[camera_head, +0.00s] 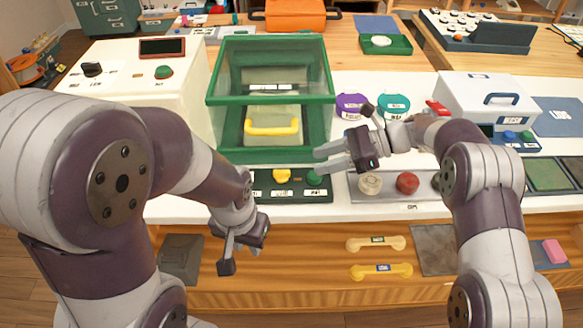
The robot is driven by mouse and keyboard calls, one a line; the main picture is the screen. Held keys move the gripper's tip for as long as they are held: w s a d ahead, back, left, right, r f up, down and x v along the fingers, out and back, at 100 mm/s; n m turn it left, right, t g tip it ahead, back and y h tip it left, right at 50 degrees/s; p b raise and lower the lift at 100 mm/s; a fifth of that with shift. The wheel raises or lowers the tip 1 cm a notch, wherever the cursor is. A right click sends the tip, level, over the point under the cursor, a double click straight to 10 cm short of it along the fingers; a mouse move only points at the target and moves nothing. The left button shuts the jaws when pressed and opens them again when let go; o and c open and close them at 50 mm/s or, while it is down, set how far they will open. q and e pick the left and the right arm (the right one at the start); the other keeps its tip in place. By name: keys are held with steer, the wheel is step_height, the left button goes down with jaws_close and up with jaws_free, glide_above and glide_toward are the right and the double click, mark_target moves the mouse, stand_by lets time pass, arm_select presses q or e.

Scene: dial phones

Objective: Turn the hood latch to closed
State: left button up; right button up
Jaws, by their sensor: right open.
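The hood is a green-framed clear box (270,42) at the centre, with a yellow handle (272,127) on its front. A dark green panel (262,192) lies in front of it. The panel carries a yellow knob (282,176) and a green knob (314,178). Their labels are too small to read, so I cannot tell which is the latch or its setting. My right gripper (319,161) is open, with its fingers pointing left just above the green knob; contact is unclear. My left gripper (242,260) is low in front of the counter edge, its fingers apart and empty.
A grey tray with a beige knob (370,184) and a red knob (407,182) lies right of the panel. Purple (351,105) and teal (394,104) round lids stand behind. A white box (487,98) stands right. Two yellowish handles (376,243) (381,271) lie on the lower wooden surface.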

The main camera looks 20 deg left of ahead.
mark_target(282, 174)
steer(key=x, duration=0.8)
steer(key=shift+a, duration=0.2)
